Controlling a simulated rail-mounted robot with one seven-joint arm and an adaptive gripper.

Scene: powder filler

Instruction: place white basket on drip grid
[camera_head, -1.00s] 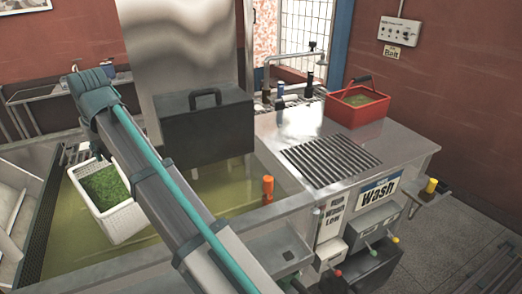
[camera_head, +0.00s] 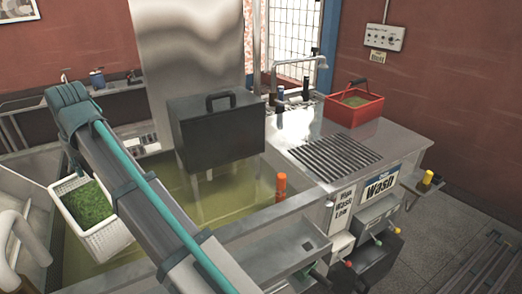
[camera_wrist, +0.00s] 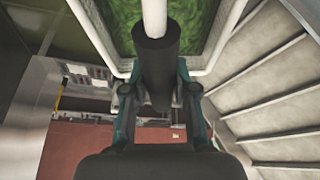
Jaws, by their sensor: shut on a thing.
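The white basket (camera_head: 108,238), filled with green stuff, hangs over the greenish liquid of the tank at the left of the head view. In the wrist view, its white rim (camera_wrist: 222,45) frames the green contents at the top. My gripper (camera_wrist: 156,88) is shut on the dark grip of the basket's handle (camera_wrist: 155,58). In the head view my arm hides the gripper and the handle. The drip grid (camera_head: 335,158), a dark slatted grating, lies in the metal counter at right of centre. It is bare and well apart from the basket.
A red basket (camera_head: 354,110) stands on the counter (camera_head: 385,140) behind the grid. A dark box with a handle (camera_head: 215,128) stands over the tank between basket and grid. An orange-capped post (camera_head: 281,187) rises near the counter. A tap (camera_head: 308,60) stands behind.

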